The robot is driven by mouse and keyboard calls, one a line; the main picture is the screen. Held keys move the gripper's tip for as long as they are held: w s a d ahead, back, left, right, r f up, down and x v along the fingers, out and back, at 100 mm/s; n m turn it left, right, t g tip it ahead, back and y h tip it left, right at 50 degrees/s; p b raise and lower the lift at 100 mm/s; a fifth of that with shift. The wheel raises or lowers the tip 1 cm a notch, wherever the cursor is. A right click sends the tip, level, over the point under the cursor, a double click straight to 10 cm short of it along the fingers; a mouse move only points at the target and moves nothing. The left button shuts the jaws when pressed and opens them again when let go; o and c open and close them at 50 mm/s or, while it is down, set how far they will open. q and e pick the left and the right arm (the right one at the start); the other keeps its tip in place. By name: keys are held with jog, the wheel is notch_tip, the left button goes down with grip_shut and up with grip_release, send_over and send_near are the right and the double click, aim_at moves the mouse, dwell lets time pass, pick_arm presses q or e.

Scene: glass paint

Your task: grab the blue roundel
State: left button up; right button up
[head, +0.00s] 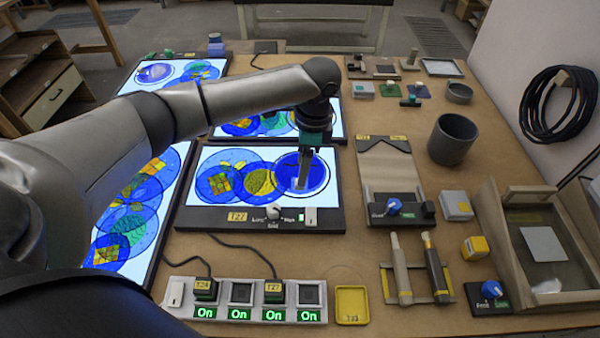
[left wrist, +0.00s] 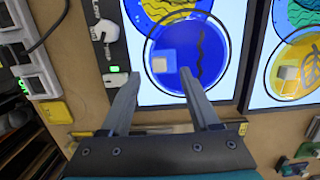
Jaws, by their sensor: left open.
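A blue roundel (head: 318,176) with a dark rim lies at the right end of the lit panel (head: 230,155) labelled T27. In the left wrist view the blue roundel (left wrist: 187,45) shows a black wavy line and a small pale block (left wrist: 162,62) on its face. My left gripper (head: 302,184) points down over this roundel and hides part of it. In the left wrist view its open, empty fingers (left wrist: 160,78) reach over the near rim, with the pale block just beyond and between the tips. Whether they touch the glass I cannot tell. My right gripper is not in view.
Other roundels, one with a yellow leaf (head: 261,181) and one with a yellow grid (head: 219,184), overlap on the same panel. More lit panels stand left and behind. A power strip (head: 240,296) lies in front; a grey cup (head: 452,139) stands at right.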

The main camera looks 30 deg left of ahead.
pick_arm(q)
jog(key=f, duration=0.4)
jog(key=shift+s+a+f+b, duration=0.15)
jog(key=shift+a+f+b, duration=0.05)
jog(key=shift+b, duration=0.1)
jog(key=shift+c, duration=0.3)
grip_shut()
dwell(0.8)
